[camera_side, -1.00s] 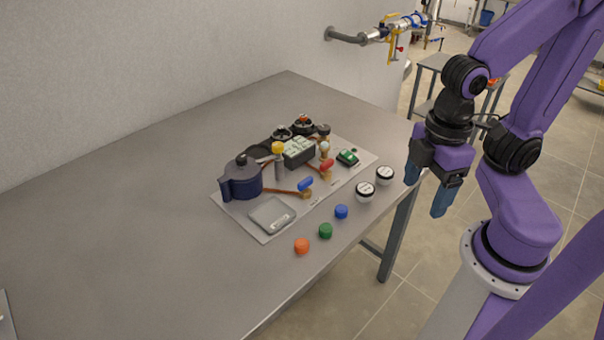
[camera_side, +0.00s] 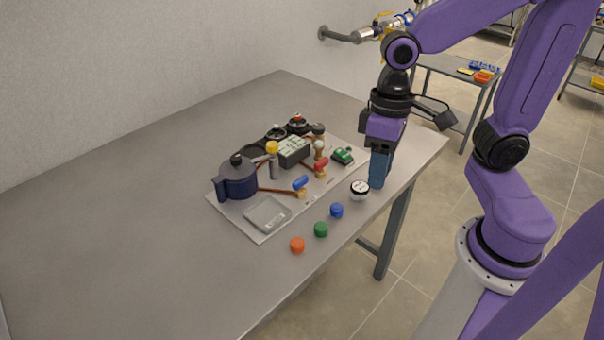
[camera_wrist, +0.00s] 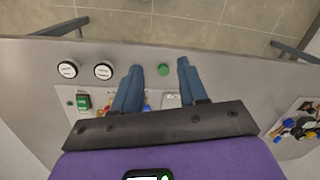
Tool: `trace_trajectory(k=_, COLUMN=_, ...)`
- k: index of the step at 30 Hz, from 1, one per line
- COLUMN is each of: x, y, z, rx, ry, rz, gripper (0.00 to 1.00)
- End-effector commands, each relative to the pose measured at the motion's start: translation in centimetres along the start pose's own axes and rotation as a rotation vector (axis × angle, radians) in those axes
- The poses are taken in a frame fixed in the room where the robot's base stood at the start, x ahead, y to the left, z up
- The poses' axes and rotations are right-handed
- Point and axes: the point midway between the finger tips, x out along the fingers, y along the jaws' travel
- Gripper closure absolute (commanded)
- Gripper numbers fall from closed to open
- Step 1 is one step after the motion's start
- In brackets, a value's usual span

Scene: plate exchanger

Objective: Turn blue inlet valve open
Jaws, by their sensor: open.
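The blue inlet valve (camera_side: 301,183) has a blue handle on a brass body, on the plate exchanger's grey board (camera_side: 225,212), joined to a copper pipe. A similar valve with a red handle (camera_side: 321,164) sits behind it to the right. My gripper (camera_side: 379,182) points down near the table's right edge, right of the board and apart from both valves. In the wrist view its two blue fingers (camera_wrist: 160,70) are spread with nothing held. A small blue patch shows between them, partly hidden, and I cannot tell its details.
A white-faced round piece (camera_side: 359,189) stands close to my fingers; a second shows in the wrist view (camera_wrist: 67,69). Blue (camera_side: 336,210), green (camera_side: 320,229) and orange (camera_side: 297,245) caps line the front edge. A navy pot (camera_side: 238,178) and a green switch (camera_side: 343,155) are on the board.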

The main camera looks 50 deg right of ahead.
Motion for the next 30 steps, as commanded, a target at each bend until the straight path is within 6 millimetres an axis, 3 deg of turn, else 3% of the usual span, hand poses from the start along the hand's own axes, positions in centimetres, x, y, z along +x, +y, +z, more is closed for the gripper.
trace_trajectory(k=8, x=-1.2, y=3.1, z=-7.4, rx=0.713, ry=-0.035, rz=-0.105, gripper=0.57)
trace_trajectory(k=18, x=-2.5, y=10.2, z=-14.8, rx=1.521, ry=-0.104, rz=-0.258, gripper=0.57)
trace_trajectory(k=24, x=-3.0, y=13.4, z=-16.8, rx=1.791, ry=-0.138, rz=-0.321, gripper=0.57)
trace_trajectory(k=30, x=-2.5, y=14.0, z=-17.2, rx=1.854, ry=-0.151, rz=-0.337, gripper=0.57)
